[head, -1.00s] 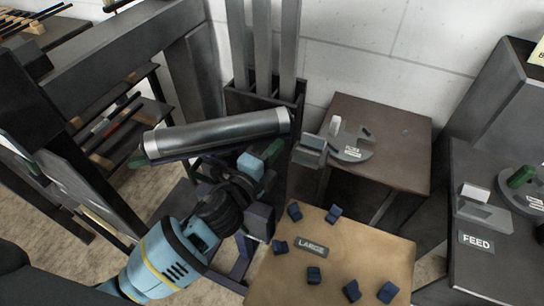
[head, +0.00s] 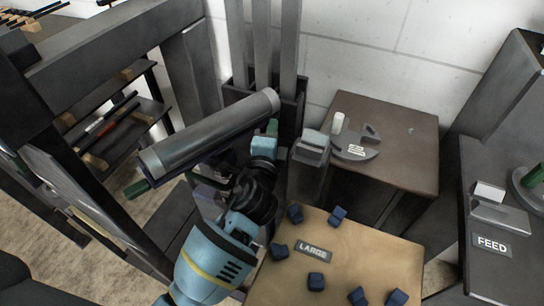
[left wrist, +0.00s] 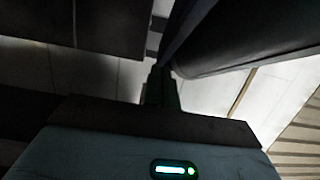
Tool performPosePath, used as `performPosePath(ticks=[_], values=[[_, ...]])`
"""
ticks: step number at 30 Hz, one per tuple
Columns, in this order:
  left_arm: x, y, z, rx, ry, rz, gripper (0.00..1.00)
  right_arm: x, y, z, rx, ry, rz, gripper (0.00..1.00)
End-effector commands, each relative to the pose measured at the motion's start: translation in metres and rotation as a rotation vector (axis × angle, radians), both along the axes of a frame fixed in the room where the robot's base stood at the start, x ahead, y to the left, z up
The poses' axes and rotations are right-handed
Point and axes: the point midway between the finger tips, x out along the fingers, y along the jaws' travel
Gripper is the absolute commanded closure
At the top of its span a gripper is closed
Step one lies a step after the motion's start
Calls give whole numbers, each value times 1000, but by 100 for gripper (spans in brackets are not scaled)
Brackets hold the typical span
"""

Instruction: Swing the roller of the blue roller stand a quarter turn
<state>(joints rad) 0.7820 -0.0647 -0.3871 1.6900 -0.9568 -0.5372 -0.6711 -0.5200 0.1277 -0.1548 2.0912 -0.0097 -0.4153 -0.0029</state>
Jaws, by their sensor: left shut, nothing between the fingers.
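The grey roller (head: 212,132), a cylinder with paler end bands, lies slantwise in the head view. Its near end is at the lower left and its far end at the upper right. The dark bluish stand (head: 207,198) beneath it is mostly hidden by my left arm. My left gripper (head: 270,132) is just below the roller's right end, shut with nothing in it. I cannot tell whether it touches the roller. The shut fingers show in the left wrist view (left wrist: 160,82), beside a large dark rounded shape that looks like the roller. My right gripper is not in view.
A dark frame (head: 110,45) with shelves stands at the left. A bin of upright grey bars (head: 262,40) is behind the roller. A tan table (head: 335,270) with several blue blocks, a brown table (head: 400,150) and a FEED station (head: 492,243) stand to the right.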

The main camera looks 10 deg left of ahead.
Motion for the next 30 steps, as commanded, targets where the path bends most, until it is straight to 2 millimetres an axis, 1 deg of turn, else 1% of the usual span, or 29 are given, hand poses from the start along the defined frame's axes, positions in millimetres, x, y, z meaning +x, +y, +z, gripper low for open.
performPosePath(ticks=[5,20,25,30], values=[[4,2,0,0,0,31,100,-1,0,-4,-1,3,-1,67],[4,3,0,1,-1,37,100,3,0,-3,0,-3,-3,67],[0,2,2,3,-2,4,100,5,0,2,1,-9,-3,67],[-10,-3,3,6,-2,-87,100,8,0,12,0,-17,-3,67]])
